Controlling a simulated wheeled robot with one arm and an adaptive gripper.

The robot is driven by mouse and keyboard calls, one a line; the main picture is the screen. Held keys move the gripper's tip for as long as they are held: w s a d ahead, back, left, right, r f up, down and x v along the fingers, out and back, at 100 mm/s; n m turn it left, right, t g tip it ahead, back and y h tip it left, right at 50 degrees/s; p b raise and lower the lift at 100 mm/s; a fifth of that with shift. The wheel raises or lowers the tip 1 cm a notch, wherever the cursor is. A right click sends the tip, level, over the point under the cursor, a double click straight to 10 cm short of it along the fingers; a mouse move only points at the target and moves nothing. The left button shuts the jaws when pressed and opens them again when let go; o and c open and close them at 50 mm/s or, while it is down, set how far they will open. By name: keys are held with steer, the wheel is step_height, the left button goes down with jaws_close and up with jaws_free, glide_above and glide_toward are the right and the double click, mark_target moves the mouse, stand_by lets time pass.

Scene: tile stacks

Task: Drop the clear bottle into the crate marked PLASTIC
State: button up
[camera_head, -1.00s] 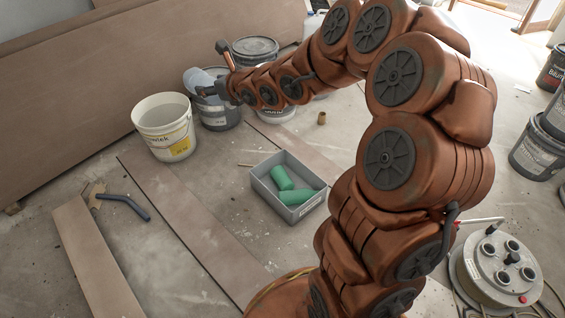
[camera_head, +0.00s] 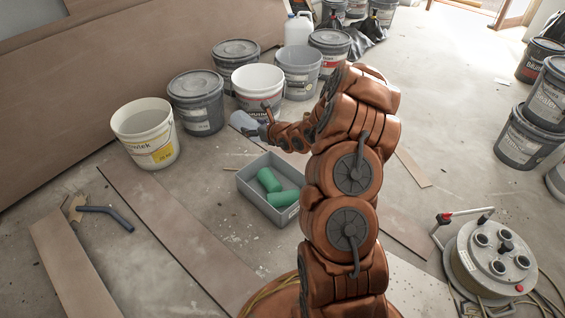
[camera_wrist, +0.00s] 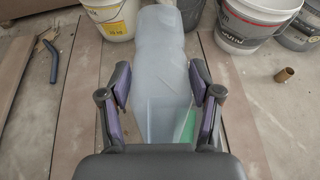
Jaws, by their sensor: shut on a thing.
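The clear bottle (camera_head: 243,121), pale and translucent, is held in my gripper (camera_head: 260,131) above the floor. In the head view it appears just beyond the crate's far left side. In the wrist view the bottle (camera_wrist: 158,48) lies between the two fingers of my gripper (camera_wrist: 160,78), which are shut on it. A grey open crate (camera_head: 256,199) stands on the floor with two green cylinders (camera_head: 277,188) in it. It has a small label on its front right wall, too small to read. In the wrist view the bottle partly covers the crate.
A white bucket (camera_head: 146,135) and several grey buckets (camera_head: 196,103) stand behind and left of the crate. Flat boards (camera_head: 160,215) and a bent dark tube (camera_head: 106,214) lie at left. A cable reel (camera_head: 492,262) stands at right. The floor around the crate is mostly clear.

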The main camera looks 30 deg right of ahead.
steer(key=s+d+f+b, duration=0.1)
steer(key=s+d+f, duration=0.1)
steer(key=f, duration=0.5)
steer(key=s+d+f+b, duration=0.1)
steer(key=d+f+b, duration=0.1)
steer(key=f, duration=0.6)
steer(key=s+d+f+h+b, duration=0.1)
steer(key=s+d+f, duration=0.1)
steer(key=d+f, duration=0.2)
steer(key=shift+s+d+f+m, duration=0.25)
steer(key=shift+s+f+m, duration=0.15)
steer(key=shift+f, duration=1.45)
steer(key=o, duration=1.1)
steer(key=shift+c, duration=0.2)
steer(key=a+v, duration=0.1)
steer(key=v, duration=1.1)
steer(key=shift+d, duration=0.45)
steer(key=shift+r, duration=0.1)
